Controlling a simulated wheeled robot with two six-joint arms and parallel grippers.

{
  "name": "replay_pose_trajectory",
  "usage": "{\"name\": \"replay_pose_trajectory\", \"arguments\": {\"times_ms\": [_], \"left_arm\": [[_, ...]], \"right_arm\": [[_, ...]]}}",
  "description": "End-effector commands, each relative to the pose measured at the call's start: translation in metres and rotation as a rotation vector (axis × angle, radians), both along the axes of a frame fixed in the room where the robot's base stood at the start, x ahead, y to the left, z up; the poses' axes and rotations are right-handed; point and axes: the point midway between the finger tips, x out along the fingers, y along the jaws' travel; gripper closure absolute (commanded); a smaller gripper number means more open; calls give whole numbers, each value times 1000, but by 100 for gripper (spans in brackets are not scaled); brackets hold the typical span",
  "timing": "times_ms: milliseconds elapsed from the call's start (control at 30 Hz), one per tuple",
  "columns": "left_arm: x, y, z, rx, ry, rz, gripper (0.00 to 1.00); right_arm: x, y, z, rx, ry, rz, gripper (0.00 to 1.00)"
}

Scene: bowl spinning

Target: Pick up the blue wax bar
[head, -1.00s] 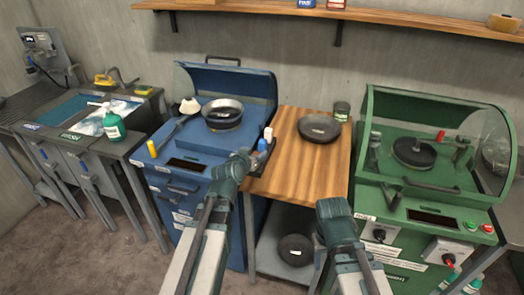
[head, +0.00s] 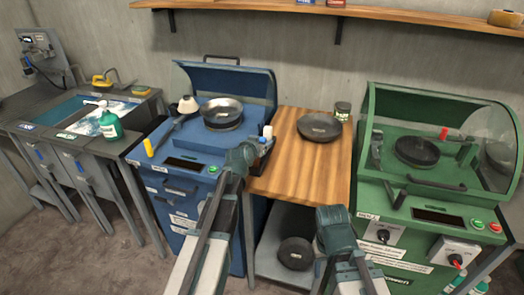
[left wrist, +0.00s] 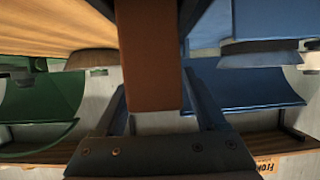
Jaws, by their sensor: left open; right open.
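My left gripper (head: 241,155) is over the front right corner of the blue machine (head: 197,143), by a small rack (head: 262,148) on its side. A small white bottle-like thing (head: 267,132) stands there. I cannot make out a blue wax bar for certain in either view. In the left wrist view, the left gripper's dark fingers (left wrist: 158,100) are apart, with a reddish-brown bar (left wrist: 150,55) between them. I cannot tell whether they touch it. My right gripper (head: 335,228) is low in front of the wooden table (head: 293,160), apart from everything; its fingertips are hidden.
A metal bowl (head: 221,110) sits on the blue machine. A green machine (head: 430,185) with a clear hood stands right, and a sink (head: 75,115) left. Another bowl (head: 296,252) is on the lower shelf.

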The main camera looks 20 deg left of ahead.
Motion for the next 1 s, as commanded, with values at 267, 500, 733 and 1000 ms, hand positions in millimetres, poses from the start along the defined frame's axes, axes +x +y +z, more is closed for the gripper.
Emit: {"name": "replay_pose_trajectory", "arguments": {"times_ms": [267, 500, 733, 1000], "left_arm": [[1, 0, 0, 0, 0, 0, 36], [1, 0, 0, 0, 0, 0, 80], [1, 0, 0, 0, 0, 0, 100], [1, 0, 1, 0, -1, 1, 100]], "right_arm": [[0, 0, 0, 0, 0, 0, 50], [0, 0, 0, 0, 0, 0, 50], [0, 0, 0, 0, 0, 0, 50], [0, 0, 0, 0, 0, 0, 50]]}}
